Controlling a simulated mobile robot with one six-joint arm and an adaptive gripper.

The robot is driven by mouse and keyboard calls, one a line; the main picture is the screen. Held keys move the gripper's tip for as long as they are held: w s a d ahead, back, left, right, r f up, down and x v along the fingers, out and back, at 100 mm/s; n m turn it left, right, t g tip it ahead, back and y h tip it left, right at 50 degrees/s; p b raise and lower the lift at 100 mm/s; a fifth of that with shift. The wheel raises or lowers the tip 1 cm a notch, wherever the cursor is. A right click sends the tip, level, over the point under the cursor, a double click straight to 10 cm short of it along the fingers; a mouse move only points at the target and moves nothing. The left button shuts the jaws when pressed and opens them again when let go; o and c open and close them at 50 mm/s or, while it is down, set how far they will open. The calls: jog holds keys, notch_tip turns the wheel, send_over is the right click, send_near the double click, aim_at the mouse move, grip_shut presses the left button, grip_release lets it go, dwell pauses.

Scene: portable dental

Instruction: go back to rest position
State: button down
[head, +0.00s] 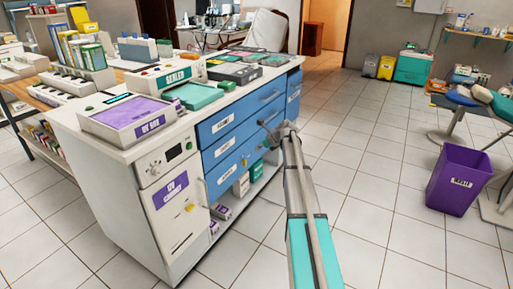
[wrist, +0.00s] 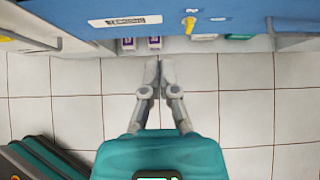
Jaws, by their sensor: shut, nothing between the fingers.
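My gripper (wrist: 153,72) is shut and empty, its two grey fingers side by side over the tiled floor in the wrist view. In the head view my gripper (head: 272,130) is at the end of my arm, close in front of the blue drawers (head: 241,120) of the white cabinet. In the wrist view a blue drawer front (wrist: 226,16) with a white label crosses the top, beyond the fingertips. The fingers appear apart from it. The exact gap to the drawers is hard to tell.
The cabinet top (head: 130,153) carries a purple-lidded box (head: 135,112) and a teal tray (head: 194,95). Small boxes (head: 221,211) stand on the open lower shelf. A purple bin (head: 459,180) stands at right. Tiled floor (head: 370,190) between cabinet and bin is clear.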

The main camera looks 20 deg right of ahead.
jog(key=s+a+f+n+g+h, duration=0.1)
jog(key=s+a+f+n+g, duration=0.1)
jog(key=s+a+n, duration=0.6)
jog(key=s+a+f+n+g, duration=0.2)
jog(key=s+a+n, duration=0.45)
jog(key=a, duration=0.35)
jog(key=s+a+n+g+h, duration=0.1)
jog(key=s+a+n, duration=0.2)
jog(key=s+n, duration=0.3)
jog(key=s+a+f+n+g+h, duration=0.15)
jog(key=s+a+n, duration=0.25)
jog(key=s, duration=0.5)
jog(key=s+a+n+g+h, duration=0.1)
jog(key=s+a+n+h, duration=0.15)
jog(key=s+n, duration=0.35)
notch_tip(320, 180, up, 33)
jog(key=m+p, duration=0.1)
jog(key=p, duration=3.2)
jog(key=shift+s+a+y, duration=0.2)
jog(key=shift+s+y, duration=0.1)
jog(key=shift+y, duration=0.1)
jog(key=shift+a+f, duration=0.1)
